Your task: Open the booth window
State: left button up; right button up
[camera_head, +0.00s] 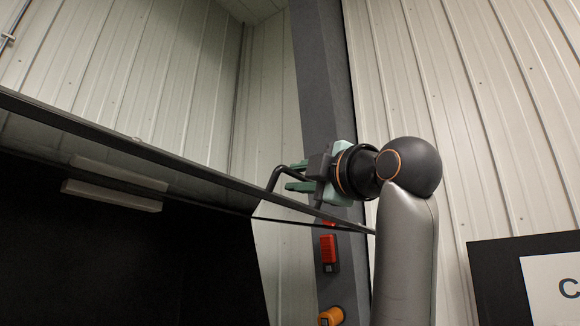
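The booth window (190,160) is a dark glass pane with a black frame edge, running from the upper left down to the right. A black curved handle (272,180) stands up at the right part of this edge. My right gripper (294,176), with pale green fingers, is at the handle and points left. Its fingers are apart, one above and one below the handle's upper bar, with a visible gap. Whether a finger touches the handle cannot be told. My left gripper is out of view.
A dark grey post (325,90) rises behind the gripper, with a red switch (328,249) and an orange knob (331,316) on it. A black-framed sign (490,280) is at the lower right. A pale bar (110,196) shows at the left inside the dark booth.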

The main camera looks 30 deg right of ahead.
jog(key=shift+p+x, duration=0.4)
jog(key=shift+x, duration=1.1)
jog(key=shift+c, duration=0.2)
grip_shut()
jog(key=shift+f, duration=0.2)
